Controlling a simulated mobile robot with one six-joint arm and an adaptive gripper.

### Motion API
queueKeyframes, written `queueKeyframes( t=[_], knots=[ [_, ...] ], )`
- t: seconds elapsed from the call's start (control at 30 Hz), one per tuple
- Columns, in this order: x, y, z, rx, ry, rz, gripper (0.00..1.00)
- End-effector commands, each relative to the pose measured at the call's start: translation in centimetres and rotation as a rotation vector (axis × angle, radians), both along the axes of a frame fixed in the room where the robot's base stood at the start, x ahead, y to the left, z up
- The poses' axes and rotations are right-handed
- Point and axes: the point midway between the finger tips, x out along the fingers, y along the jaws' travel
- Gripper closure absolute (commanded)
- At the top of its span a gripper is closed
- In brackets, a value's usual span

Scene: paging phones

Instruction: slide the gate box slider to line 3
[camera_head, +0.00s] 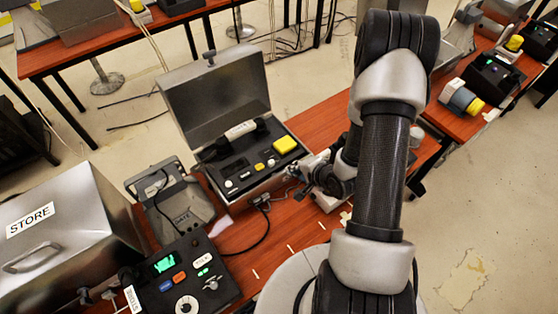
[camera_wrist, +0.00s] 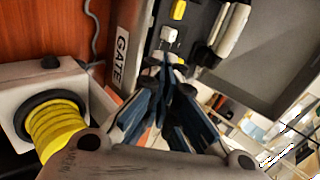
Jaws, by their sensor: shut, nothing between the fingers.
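An open silver case with a black panel (camera_head: 240,178) stands on the red table, its lid raised. In the wrist view a white label reading GATE (camera_wrist: 121,58) is on the metal wall beside the black panel (camera_wrist: 203,22). A white knob (camera_wrist: 169,33) and a yellow knob (camera_wrist: 179,10) show on that panel. I cannot tell which knob is the slider, and no line numbers are readable. My gripper (camera_wrist: 167,72) is shut and empty, its tips close to the panel edge near the white knob; contact is unclear. It also shows in the head view (camera_head: 299,192) at the case's right side.
A large yellow button (camera_head: 285,145) and a handset (camera_head: 240,130) are on the case panel. A grey device (camera_head: 175,205), a black control box (camera_head: 185,277) and the STORE box (camera_head: 60,240) stand left. A white box with a yellow ribbed part (camera_wrist: 55,128) is close beside my gripper.

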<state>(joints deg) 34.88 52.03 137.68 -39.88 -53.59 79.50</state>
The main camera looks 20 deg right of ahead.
Motion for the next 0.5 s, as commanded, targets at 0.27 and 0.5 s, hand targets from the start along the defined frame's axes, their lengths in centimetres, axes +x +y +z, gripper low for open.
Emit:
queueKeyframes(
  t=[0.27, 0.5],
  knots=[
    [1.7, 0.6, -2.2, 0.028, -0.01, -0.012, 1.0],
    [4.8, 1.2, -5.3, 0.027, -0.009, -0.012, 1.0]
  ],
)
